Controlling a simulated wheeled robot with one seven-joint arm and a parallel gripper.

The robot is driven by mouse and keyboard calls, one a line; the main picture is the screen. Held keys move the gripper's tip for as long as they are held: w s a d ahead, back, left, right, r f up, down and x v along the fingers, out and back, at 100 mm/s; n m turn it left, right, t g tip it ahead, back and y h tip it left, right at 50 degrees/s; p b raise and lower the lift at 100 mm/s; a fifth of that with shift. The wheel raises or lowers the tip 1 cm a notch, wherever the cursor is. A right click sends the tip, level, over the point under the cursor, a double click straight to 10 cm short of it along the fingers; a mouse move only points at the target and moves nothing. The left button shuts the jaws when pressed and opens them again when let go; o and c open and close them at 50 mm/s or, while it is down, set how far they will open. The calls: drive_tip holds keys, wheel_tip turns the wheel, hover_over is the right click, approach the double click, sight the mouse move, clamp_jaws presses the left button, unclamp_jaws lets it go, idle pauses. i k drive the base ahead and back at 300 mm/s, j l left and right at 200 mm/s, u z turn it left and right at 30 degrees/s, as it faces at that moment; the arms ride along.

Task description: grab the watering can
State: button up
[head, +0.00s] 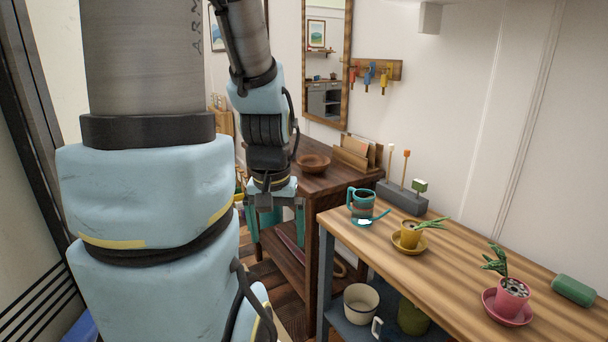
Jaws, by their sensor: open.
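The watering can (361,207) is a small teal can with a handle on its left and a spout reaching right. It stands upright on the left end of the striped wooden bench (455,265). My gripper (275,228) hangs pointing down to the left of the can, beyond the bench's left end. Its teal fingers are apart, and I see nothing between them. A clear gap separates the gripper from the can.
A yellow potted plant (409,235) on a saucer stands close right of the can. A grey block (402,197) with upright sticks is behind it. A pink potted plant (511,296) and green roll (573,290) are farther right. A dark table (333,178) with a wooden bowl (313,163) stands behind.

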sight(362, 208)
drive_tip(key=i+l+u, duration=0.7)
drive_tip(key=l, duration=0.25)
drive_tip(key=i, duration=0.1)
